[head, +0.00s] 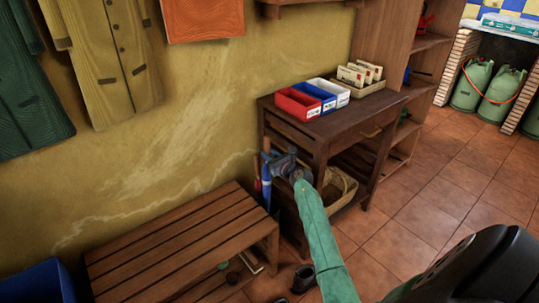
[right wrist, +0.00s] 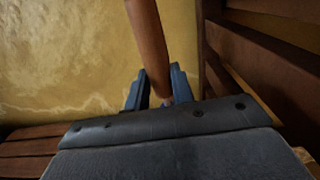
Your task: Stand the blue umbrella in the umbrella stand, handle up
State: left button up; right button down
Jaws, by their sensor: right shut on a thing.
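The blue umbrella (head: 267,189) stands roughly upright in the gap between the slatted bench and the dark wooden table, its brown handle at the top. My right gripper (head: 274,161) is at its upper part. In the right wrist view, my right gripper (right wrist: 158,92) is shut on the brown wooden handle (right wrist: 149,40), which rises between the two fingers. The umbrella's lower end is hidden behind the bench. I cannot make out the umbrella stand clearly, nor tell whether the umbrella is inside it. My left gripper is not in view.
The slatted bench (head: 175,245) is left of the umbrella. The dark table (head: 340,125) on the right bears red, blue and white bins. A wicker basket (head: 340,190) sits beneath it. A thin reddish-and-dark item (head: 257,172) is beside the umbrella. Tiled floor (head: 430,215) is open at right.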

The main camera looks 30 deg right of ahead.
jog(key=shift+f+b, duration=0.8)
jog(key=shift+f, duration=0.4)
jog(key=shift+f+b, duration=1)
jog(key=shift+f, duration=0.3)
jog(key=shift+f+b, duration=0.3)
jog(key=shift+f, duration=0.05)
jog(key=c, duration=1.1)
grip_release()
jog(key=shift+f, duration=0.1)
